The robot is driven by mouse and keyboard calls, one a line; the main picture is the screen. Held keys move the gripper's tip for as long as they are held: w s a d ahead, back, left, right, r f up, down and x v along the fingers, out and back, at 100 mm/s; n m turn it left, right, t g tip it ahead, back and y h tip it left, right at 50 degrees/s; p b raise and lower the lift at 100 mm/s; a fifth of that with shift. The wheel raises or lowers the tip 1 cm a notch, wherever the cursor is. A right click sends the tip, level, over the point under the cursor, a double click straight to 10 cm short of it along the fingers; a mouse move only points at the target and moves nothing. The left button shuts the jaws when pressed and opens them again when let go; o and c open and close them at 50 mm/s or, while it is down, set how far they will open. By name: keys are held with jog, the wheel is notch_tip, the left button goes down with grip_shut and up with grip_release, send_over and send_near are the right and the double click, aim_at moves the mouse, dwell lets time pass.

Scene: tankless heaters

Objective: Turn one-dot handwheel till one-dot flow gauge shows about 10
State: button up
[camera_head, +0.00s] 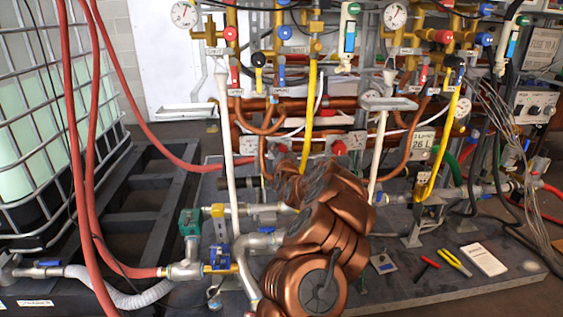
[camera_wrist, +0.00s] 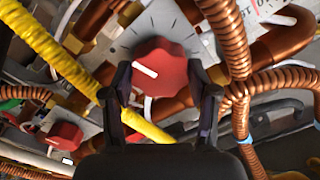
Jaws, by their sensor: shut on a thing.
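A red handwheel (camera_wrist: 165,70) with a white pointer line sits on a grey plate with tick marks in the wrist view. Its pointer faces up and left. My gripper (camera_wrist: 164,88) is shut on it, one dark finger on each side. In the head view my copper-coloured arm hides the gripper. Red handwheels (camera_head: 338,147) show beyond the arm there. Round white gauges stand at top left (camera_head: 184,14), top right (camera_head: 395,15) and at the right (camera_head: 461,107). Their readings are too small to tell. I cannot make out dot marks on any handwheel or gauge.
A second red handwheel (camera_wrist: 66,134) lies lower left in the wrist view. A yellow hose (camera_wrist: 60,60) runs close left of my gripper, and ribbed copper pipes (camera_wrist: 232,45) stand close right. Pliers (camera_head: 454,262) and a white booklet (camera_head: 482,259) lie on the platform.

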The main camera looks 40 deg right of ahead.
jog(key=shift+f+m+b, duration=0.25)
jog(key=shift+m+b, duration=1.35)
jog(key=shift+b, duration=0.1)
jog(key=shift+r, duration=0.1)
jog(key=o, duration=0.9)
jog(key=shift+c, duration=0.2)
jog(key=shift+s, duration=0.1)
jog(key=v, duration=1.2)
jog(key=shift+r, duration=0.1)
